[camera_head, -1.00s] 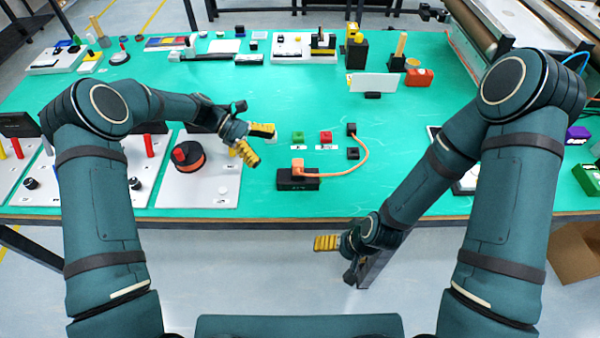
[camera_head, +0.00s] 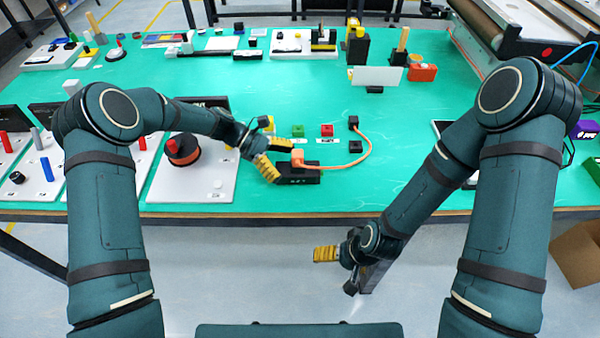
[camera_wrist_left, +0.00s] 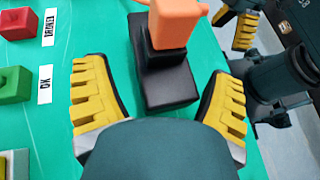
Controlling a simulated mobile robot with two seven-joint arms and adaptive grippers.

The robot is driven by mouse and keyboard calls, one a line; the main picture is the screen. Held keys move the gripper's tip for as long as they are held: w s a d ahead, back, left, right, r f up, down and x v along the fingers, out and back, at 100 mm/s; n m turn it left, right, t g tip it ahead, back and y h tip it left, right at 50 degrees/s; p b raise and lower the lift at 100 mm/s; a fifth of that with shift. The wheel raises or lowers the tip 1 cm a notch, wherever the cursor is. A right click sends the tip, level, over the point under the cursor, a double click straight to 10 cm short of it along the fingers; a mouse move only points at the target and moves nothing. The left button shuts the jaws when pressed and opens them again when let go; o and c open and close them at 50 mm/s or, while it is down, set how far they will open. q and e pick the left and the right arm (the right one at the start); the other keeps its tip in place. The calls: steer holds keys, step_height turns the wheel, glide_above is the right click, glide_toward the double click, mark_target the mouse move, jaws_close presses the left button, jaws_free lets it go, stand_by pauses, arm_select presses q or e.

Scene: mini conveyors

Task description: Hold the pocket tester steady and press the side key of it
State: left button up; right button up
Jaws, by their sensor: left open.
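A black block (camera_head: 298,178) with an orange block (camera_head: 297,158) on top sits near the table's front edge; it appears to be the pocket tester. An orange cable (camera_head: 362,158) curves from it to a small black block. My left gripper (camera_head: 284,162) is open at its left side, one yellow finger in front and the other partly behind. In the left wrist view, the black block (camera_wrist_left: 169,88) lies between the spread fingers, with gaps on both sides. I cannot make out a side key. My right gripper (camera_head: 326,254) is in front of the table, below its edge; its opening is unclear.
Green (camera_head: 297,131) and red (camera_head: 327,130) buttons with labels stand just behind. A white board (camera_head: 221,182) with a black-and-orange reel (camera_head: 183,150) lies left. A white upright panel (camera_head: 377,76) stands farther back. The table front right of the block is clear.

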mark_target(288, 167)
arm_select(q)
steer(key=shift+x, duration=1.85)
steer(key=shift+s+f, duration=0.1)
steer(key=shift+s, duration=0.05)
steer(key=shift+o, duration=0.4)
steer(key=shift+c, duration=1.3)
steer(key=o, duration=0.3)
steer(key=shift+f, duration=0.1)
steer(key=shift+o, duration=0.2)
steer(key=shift+o, duration=0.4)
